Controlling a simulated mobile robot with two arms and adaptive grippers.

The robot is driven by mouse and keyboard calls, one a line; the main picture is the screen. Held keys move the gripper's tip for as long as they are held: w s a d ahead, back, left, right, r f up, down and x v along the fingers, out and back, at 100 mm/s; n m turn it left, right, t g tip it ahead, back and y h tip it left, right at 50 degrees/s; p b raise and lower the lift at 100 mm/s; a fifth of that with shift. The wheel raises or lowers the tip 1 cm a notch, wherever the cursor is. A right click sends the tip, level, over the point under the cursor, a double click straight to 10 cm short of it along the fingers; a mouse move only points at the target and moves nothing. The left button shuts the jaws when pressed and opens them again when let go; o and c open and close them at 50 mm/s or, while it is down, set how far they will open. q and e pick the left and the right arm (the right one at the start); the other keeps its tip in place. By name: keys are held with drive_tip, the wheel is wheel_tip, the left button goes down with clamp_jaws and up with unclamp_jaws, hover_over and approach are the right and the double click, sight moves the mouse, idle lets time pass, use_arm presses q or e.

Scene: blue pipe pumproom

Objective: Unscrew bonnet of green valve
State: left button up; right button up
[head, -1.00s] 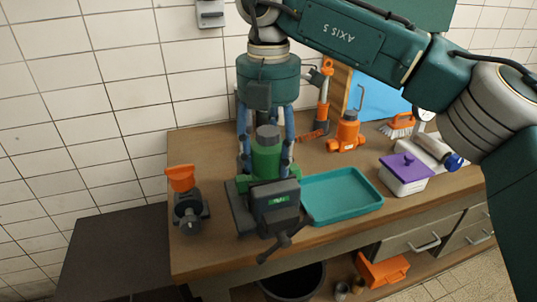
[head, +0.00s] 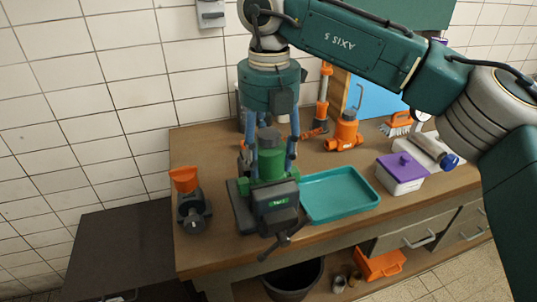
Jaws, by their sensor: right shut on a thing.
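The green valve (head: 262,185) stands upright in a dark vise (head: 275,203) near the front edge of the workbench. Its bonnet (head: 271,162) is a green cylinder with a grey-green top. My right gripper (head: 272,170) points straight down over the valve from above. Its blue fingers stand on both sides of the bonnet and are shut on it. The exact contact at the fingertips is too small to make out. The bonnet sits upright on the valve body, with no clear gap between them. My left gripper is not in view.
A teal tray (head: 338,195) lies right of the vise, with a purple-lidded box (head: 402,172) beyond it. A dark bucket (head: 294,280) is below the bench.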

sight(269, 132)
drive_tip(key=shift+r, duration=0.25)
drive_tip(key=shift+r+p, duration=0.25)
drive_tip(key=shift+p, duration=0.05)
drive_tip(key=shift+r+p, duration=2.15)
drive_tip(key=shift+r, duration=0.75)
